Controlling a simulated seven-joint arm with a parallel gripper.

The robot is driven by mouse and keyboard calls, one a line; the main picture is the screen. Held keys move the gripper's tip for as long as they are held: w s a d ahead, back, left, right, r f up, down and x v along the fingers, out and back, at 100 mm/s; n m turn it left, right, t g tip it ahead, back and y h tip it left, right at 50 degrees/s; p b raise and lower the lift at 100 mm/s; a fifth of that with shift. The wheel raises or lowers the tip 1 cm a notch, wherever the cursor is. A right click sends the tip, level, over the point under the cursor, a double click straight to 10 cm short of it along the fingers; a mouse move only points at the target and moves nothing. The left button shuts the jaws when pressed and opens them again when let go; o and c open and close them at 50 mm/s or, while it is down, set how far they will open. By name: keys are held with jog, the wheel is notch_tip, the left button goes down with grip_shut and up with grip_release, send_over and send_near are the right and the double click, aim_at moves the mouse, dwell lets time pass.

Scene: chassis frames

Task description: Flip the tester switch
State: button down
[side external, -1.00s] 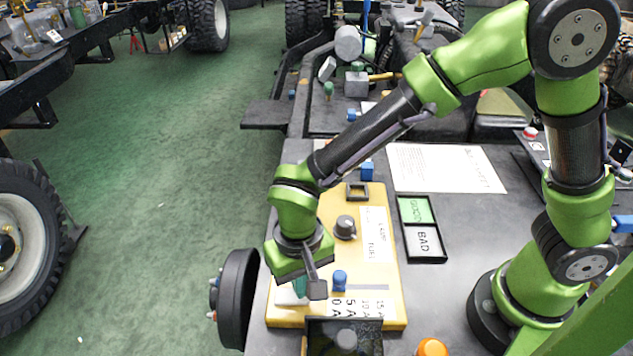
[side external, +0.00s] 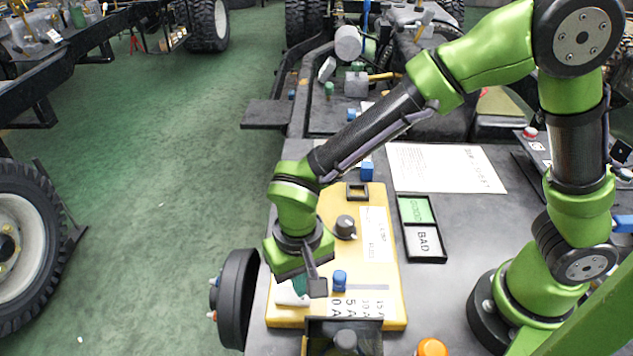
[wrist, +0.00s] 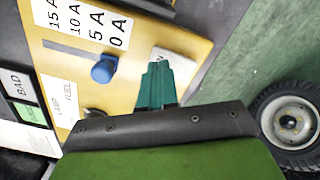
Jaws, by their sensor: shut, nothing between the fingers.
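The tester is a yellow panel (side external: 386,270) on the grey bench. It carries a black knob (side external: 345,226), a blue knob (side external: 340,280) and an amp scale. My gripper (side external: 299,288) is over its near left corner, with teal fingers pointing down. In the wrist view the fingers (wrist: 157,70) are closed together and empty. Their tips are at a white plate (wrist: 178,64) with partly hidden lettering. The switch itself is hidden behind the fingers, so its position and any contact cannot be told. The blue knob also shows in the wrist view (wrist: 104,69), left of the fingers.
A black tray with green GOOD and white BAD fields (side external: 422,229) lies right of the tester. A paper sheet (side external: 445,167) lies behind it. A dark box (side external: 318,338) stands at the tester's front edge. Green floor (side external: 170,200) is left of the bench.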

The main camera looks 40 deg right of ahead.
jog(key=shift+r, duration=2.75)
jog(key=shift+s+f+n, duration=0.1)
jog(key=shift+f+n, duration=0.05)
jog(key=shift+n, duration=0.25)
jog(key=s+d+r+t, duration=0.1)
jog(key=d+r+t, duration=0.1)
jog(key=d+r, duration=0.2)
jog(key=s+d+r+m+t+y, duration=0.1)
jog(key=d+r, duration=0.4)
jog(key=d, duration=0.5)
jog(key=s+d+r+t+y, duration=0.1)
jog(key=d+r+t, duration=0.3)
jog(key=d, duration=0.4)
jog(key=shift+s+r+m, duration=0.3)
jog(key=shift+s+m, duration=0.1)
jog(key=shift+s, duration=0.35)
